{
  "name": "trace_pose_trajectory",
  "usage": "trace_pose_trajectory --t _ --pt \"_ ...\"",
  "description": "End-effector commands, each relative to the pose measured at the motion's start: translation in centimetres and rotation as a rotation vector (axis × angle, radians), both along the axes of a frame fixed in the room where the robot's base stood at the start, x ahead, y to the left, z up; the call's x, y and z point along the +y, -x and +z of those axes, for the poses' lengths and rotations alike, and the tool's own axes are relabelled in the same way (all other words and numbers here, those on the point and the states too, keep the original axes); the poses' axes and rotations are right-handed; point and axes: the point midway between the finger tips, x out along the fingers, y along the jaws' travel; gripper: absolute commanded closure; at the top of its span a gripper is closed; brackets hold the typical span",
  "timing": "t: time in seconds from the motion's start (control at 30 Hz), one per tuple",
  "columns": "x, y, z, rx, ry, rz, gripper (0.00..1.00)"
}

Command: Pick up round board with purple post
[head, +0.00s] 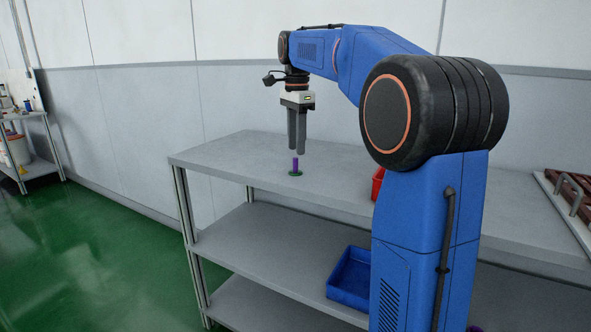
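The round board (295,174) is a small dark green disc lying on the grey top of the shelf table (240,165). Its purple post (295,163) stands upright from it. My gripper (297,152) points straight down right above the board, with its fingertips at about the height of the post's top. The two grey fingers show close together with a narrow gap, and I cannot tell whether they touch the post.
A blue bin (350,277) sits on the shelf below. A tray with brown items (569,191) lies at the far right. The tabletop around the board is clear.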

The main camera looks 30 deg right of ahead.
Motion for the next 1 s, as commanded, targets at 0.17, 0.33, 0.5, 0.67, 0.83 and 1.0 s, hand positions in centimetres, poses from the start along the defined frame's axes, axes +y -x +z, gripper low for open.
trace_pose_trajectory --t 0.17,0.33,0.5,0.67,0.83,1.0 --pt "0.1 0.1 -1.1 0.0 0.0 0.0 0.66" --pt "0.4 0.6 -3.4 0.002 0.0 0.0 0.66" --pt "0.3 0.5 -5.1 0.0 0.0 0.0 0.66" --pt "0.3 0.5 -5.4 -0.001 0.0 0.0 0.66" --pt "0.3 0.5 -5.4 -0.001 0.0 0.0 0.76" --pt "0.3 0.5 -5.4 0.0 0.0 0.0 1.0"
